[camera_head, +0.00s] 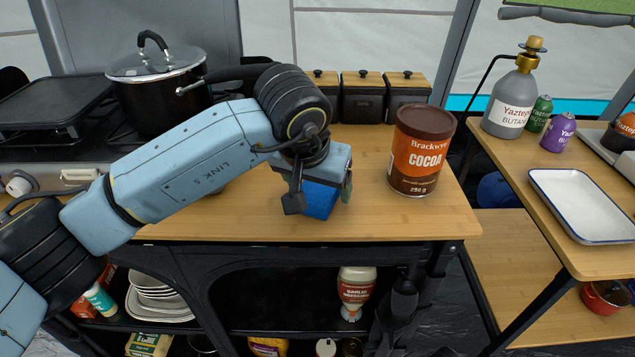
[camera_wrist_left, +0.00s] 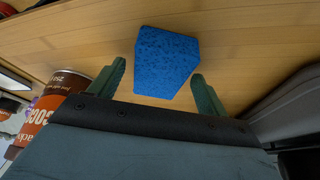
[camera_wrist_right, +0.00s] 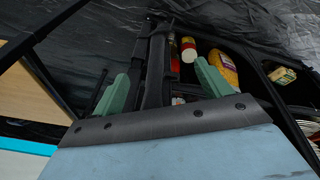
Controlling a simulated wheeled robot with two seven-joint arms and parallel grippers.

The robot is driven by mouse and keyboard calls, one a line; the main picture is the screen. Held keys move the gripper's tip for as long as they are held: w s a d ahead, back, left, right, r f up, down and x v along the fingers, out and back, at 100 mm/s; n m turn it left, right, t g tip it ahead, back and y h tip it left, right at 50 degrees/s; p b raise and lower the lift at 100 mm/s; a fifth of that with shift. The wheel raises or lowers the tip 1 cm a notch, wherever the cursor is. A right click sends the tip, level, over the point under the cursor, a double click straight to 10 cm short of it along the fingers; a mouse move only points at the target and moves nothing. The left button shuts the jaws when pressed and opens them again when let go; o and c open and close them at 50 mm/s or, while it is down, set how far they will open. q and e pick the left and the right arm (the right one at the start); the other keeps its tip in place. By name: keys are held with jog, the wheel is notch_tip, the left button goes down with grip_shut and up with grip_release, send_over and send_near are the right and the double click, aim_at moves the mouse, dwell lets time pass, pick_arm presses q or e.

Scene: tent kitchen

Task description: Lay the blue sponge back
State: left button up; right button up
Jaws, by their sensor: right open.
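The blue sponge (camera_head: 319,201) is on the wooden counter (camera_head: 250,222), below my left gripper (camera_head: 320,187). In the left wrist view the sponge (camera_wrist_left: 166,60) lies ahead of and partly between the green fingertips of my left gripper (camera_wrist_left: 158,78). A gap shows beside the left finger; the right finger is close to the sponge, and contact there is unclear. The left gripper is open. My right gripper (camera_wrist_right: 160,78) shows only in its wrist view, open, with nothing held between its fingers, facing the shelves below the counter.
A cocoa tin (camera_head: 419,150) stands right of my left gripper. Black canisters (camera_head: 362,98) line the back. A lidded pot (camera_head: 160,95) and a stove are at left. A white tray (camera_head: 580,205) lies on the right table. The counter between sponge and tin is clear.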

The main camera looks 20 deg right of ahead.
pick_arm(q)
jog(key=shift+r, duration=0.15)
jog(key=p+v, duration=0.2)
jog(key=v, duration=1)
pick_arm(e)
jog(key=s+d+f, duration=0.2)
jog(key=d+f, duration=0.1)
jog(key=f, duration=0.2)
jog(key=shift+s+d+f, duration=0.15)
jog(key=shift+s+f, duration=0.1)
jog(key=shift+s, duration=0.05)
